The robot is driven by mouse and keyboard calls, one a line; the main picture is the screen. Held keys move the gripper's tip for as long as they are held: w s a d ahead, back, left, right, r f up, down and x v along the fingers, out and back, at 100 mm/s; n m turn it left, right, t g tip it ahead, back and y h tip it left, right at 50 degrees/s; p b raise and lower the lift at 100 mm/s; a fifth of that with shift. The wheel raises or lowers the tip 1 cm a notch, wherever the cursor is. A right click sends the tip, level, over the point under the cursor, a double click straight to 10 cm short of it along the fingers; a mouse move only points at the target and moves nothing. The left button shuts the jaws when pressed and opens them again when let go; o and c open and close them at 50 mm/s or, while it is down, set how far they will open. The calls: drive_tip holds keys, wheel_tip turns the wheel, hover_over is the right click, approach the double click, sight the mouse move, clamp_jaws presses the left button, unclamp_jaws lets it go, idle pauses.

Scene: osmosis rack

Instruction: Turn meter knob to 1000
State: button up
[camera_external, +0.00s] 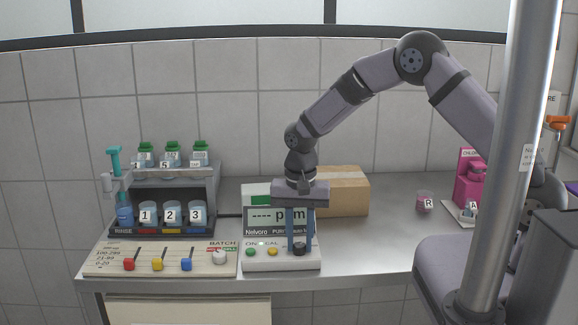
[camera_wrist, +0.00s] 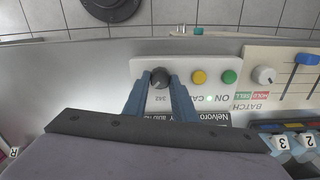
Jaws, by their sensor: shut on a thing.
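The meter (camera_external: 282,262) is a white box with a raised display (camera_external: 262,216) reading "---- ppm". A black knob (camera_external: 299,249) sits at the right of its front panel, beside a yellow button (camera_external: 272,251) and a green button (camera_external: 251,252). My gripper (camera_external: 299,244) points down over the panel, its two blue fingers shut on the knob. In the wrist view the knob (camera_wrist: 160,77) sits between the fingertips (camera_wrist: 160,84). The fingers hide part of the display. The knob's pointer setting cannot be read.
A slider panel (camera_external: 111,257) with a white BATCH knob (camera_external: 219,257) lies left of the meter. Behind it stands a rack (camera_external: 214,186) with numbered jars. A cardboard box (camera_external: 349,191) is behind my gripper.

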sight(299, 244)
idle(0.3)
drive_tip(key=o, duration=1)
drive_tip(key=shift+o, duration=0.2)
drive_tip(key=shift+r+b, duration=1.15)
drive_tip(key=shift+r, duration=2.6)
